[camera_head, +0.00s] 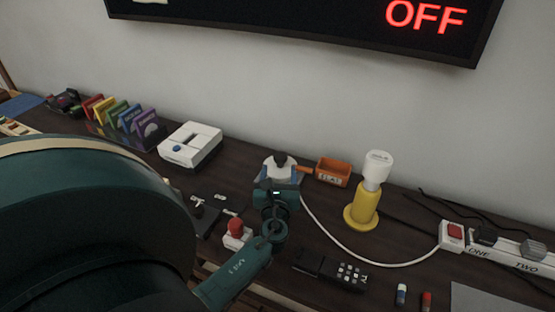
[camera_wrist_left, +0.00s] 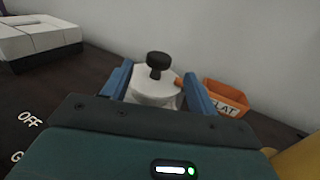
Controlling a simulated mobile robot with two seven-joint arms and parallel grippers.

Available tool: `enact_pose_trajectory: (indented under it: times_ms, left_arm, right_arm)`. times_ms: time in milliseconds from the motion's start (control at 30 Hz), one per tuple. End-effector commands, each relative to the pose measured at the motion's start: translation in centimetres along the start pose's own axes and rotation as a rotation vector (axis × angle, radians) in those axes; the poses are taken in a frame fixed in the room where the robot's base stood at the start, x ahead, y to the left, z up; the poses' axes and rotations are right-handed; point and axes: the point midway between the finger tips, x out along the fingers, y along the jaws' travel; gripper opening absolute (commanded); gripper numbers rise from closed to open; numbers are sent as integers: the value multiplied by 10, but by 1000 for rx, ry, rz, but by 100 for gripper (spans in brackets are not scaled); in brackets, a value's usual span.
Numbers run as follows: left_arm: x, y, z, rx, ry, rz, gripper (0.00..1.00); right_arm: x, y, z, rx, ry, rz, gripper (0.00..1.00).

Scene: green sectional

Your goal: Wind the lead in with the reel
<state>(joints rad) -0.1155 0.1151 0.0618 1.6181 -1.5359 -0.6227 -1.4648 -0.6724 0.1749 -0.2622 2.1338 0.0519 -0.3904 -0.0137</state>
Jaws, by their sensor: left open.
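The reel (camera_head: 268,166) is a white drum with a black knob (camera_head: 280,158) on top, at the middle of the desk. My left gripper (camera_head: 277,186) is at the near side of the reel, open. In the left wrist view the reel (camera_wrist_left: 152,90) and its upright black knob (camera_wrist_left: 158,62) show between the two blue fingers (camera_wrist_left: 158,85); I cannot tell whether they touch. The white lead (camera_head: 335,243) curves from beside the reel along the desk to a white block with a red switch (camera_head: 453,233). My right gripper is out of view.
An orange bin (camera_head: 333,173) stands right of the reel, a yellow-based lamp (camera_head: 362,215) beyond it. A white box (camera_head: 190,145) stands left. A red button (camera_head: 236,231) and black handset (camera_head: 330,268) lie in front. A power strip (camera_head: 500,254) is right.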

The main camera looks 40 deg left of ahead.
Motion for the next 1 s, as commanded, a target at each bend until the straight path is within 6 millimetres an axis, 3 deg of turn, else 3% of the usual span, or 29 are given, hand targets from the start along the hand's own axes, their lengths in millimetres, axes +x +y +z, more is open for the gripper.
enact_pose_trajectory:
  times_ms: [200,400,700,833,933,1000]
  left_arm:
    - [-46,0,-1,-1,2,0,59]
    - [-66,0,0,-1,0,1,59]
    - [-69,0,0,-1,0,1,59]
    - [-68,-4,2,1,-6,-13,50]
    - [-61,-22,9,10,-31,-79,42]
    - [-55,-46,19,25,-65,-167,36]
  right_arm:
    - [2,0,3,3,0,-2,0]
    - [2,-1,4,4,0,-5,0]
    - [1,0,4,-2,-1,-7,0]
    - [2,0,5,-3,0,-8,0]
    - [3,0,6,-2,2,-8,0]
    - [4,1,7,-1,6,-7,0]
